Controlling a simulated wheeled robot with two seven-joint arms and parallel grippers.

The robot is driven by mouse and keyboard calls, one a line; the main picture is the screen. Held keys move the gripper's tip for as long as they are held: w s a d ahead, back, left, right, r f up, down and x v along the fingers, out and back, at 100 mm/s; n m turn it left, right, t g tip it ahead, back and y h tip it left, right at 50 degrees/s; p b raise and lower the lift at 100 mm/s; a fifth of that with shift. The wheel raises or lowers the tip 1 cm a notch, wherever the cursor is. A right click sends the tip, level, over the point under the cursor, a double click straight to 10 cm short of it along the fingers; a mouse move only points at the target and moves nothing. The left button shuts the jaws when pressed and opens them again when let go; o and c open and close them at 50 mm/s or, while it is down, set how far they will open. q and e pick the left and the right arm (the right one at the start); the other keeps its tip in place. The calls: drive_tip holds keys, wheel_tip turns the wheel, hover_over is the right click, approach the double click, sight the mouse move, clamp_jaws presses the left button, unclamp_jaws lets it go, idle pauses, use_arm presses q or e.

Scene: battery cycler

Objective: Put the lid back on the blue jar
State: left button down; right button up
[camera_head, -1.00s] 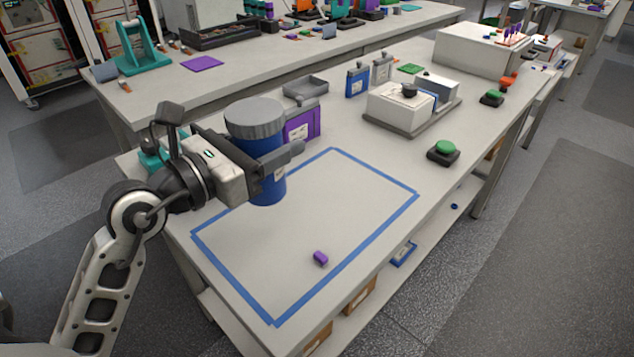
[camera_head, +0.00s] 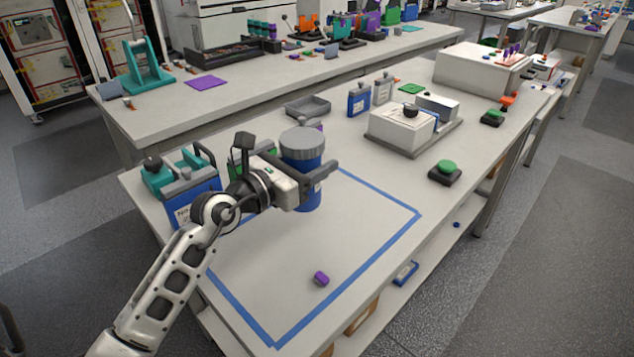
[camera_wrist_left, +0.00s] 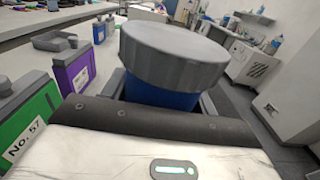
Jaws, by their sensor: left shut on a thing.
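The blue jar (camera_head: 305,196) is upright in my left gripper (camera_head: 318,178), near the far end of the blue-taped area. A wide grey lid (camera_head: 303,142) sits on top of the jar; in the wrist view the lid (camera_wrist_left: 172,62) hides the rim, with the blue body (camera_wrist_left: 160,94) right below it. My left gripper is shut around the jar's body, below the lid. I cannot tell whether the jar's base touches the table. My right gripper is not in view.
The taped rectangle (camera_head: 400,237) is mostly clear, with a small purple piece (camera_head: 321,279) near its front. Blue (camera_head: 190,203), green and purple (camera_wrist_left: 76,72) containers stand left of and behind the jar. A grey tray (camera_head: 308,106) and a white balance (camera_head: 402,128) lie farther back.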

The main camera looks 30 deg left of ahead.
use_arm(q)
drive_tip(key=shift+w+f, duration=1.1)
drive_tip(key=shift+f, duration=0.1)
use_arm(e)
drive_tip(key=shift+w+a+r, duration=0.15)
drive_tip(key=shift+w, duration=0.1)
use_arm(q)
drive_tip(key=shift+f+b, duration=0.1)
drive_tip(key=shift+b, duration=0.2)
